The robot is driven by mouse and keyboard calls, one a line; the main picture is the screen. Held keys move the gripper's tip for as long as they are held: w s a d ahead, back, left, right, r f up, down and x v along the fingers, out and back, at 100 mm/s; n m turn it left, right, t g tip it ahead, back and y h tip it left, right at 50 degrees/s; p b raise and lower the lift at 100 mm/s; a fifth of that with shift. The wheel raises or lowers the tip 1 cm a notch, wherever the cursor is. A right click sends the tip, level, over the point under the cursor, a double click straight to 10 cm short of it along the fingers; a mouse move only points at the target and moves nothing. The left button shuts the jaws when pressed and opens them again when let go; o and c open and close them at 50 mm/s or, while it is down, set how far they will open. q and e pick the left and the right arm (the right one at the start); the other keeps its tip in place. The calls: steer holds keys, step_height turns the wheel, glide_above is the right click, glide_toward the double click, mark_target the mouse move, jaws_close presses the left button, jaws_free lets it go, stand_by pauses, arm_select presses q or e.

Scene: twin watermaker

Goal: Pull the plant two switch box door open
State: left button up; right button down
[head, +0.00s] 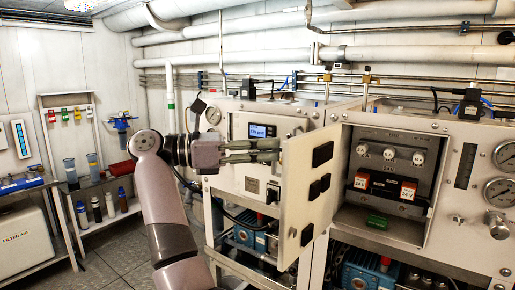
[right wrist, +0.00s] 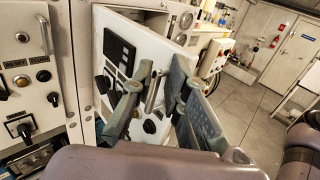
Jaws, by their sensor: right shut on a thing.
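The switch box door (head: 296,200), a cream panel with black parts on its inner face, stands swung out from the left side of the open switch box (head: 430,190). Red-and-black switches and round white dials show inside the box. My right gripper (head: 268,150) reaches the door's outer side from the left. In the right wrist view, the door's outer face (right wrist: 148,48) has a black panel and knobs. My right gripper (right wrist: 157,92) is shut on the metal door handle (right wrist: 153,95); its exact contact is partly hidden. My left gripper is out of view.
Another machine with a blue display (head: 262,130) stands behind my right gripper. Pipes (head: 420,55) run along the wall. A shelf with bottles (head: 110,205) stands at left. Open grey floor (right wrist: 255,105) shows right of the door in the right wrist view.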

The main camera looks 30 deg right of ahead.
steer(key=shift+d+r, duration=0.3)
steer(key=shift+r, duration=0.05)
steer(key=c, duration=1.9)
jaws_free()
steer(key=shift+c, duration=0.2)
steer(key=shift+o, duration=1.1)
steer(key=shift+s+d+f, duration=0.1)
steer(key=shift+d, duration=0.35)
steer(key=shift+a, duration=0.1)
step_height(320, 180, up, 10)
steer(key=shift+a, duration=0.15)
steer(key=shift+f, duration=0.1)
